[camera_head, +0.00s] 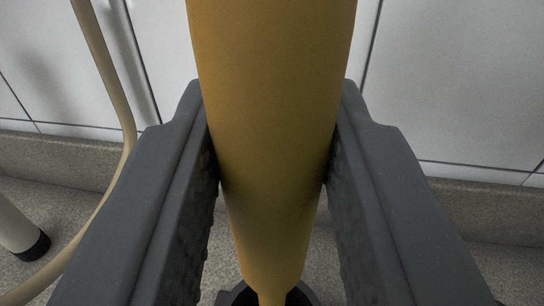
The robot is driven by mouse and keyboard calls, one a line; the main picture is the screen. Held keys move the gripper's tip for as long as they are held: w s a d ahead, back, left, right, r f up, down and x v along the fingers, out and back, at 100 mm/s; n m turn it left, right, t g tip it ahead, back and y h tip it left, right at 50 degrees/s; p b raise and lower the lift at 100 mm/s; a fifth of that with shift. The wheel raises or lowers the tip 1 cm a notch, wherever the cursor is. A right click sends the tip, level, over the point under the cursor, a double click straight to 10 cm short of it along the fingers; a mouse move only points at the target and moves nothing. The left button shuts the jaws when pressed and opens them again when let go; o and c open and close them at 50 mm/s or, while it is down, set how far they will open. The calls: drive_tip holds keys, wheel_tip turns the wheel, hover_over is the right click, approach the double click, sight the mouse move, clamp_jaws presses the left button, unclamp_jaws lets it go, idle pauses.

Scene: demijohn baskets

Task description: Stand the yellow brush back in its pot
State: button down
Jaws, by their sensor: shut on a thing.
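The yellow brush (272,110) fills the middle of the view, with its thick yellow handle close to the camera and narrowing downward. My gripper (272,165) is shut on this handle, with one dark grey jaw on each side touching it. Below the narrow end of the brush, a dark round rim (308,291), perhaps the pot, shows only in part at the bottom edge. The jaws and the handle hide most of it. I cannot tell whether the brush's lower end is inside it.
A white tiled wall (450,80) stands behind, with a speckled grey skirting (480,207) along the grey floor. A beige hose (112,92) hangs and curves down at the left. A white tube with a black foot (22,235) stands at the far left.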

drive_tip(key=shift+f, duration=0.1)
drive_tip(key=c, duration=1.2)
unclamp_jaws()
drive_tip(key=shift+o, duration=0.2)
drive_tip(key=shift+s, duration=0.1)
drive_tip(key=s, duration=1.1)
drive_tip(key=shift+s+a+p, duration=0.25)
drive_tip(key=shift+s+p, duration=0.05)
drive_tip(key=shift+s, duration=0.1)
wheel_tip(320, 180, up, 11)
drive_tip(key=s, duration=0.1)
drive_tip(key=s+r+g, duration=0.2)
drive_tip(key=s+r, duration=1.4)
drive_tip(key=r, duration=0.4)
drive_tip(key=shift+s+g+y, duration=0.3)
drive_tip(key=shift+r, duration=0.1)
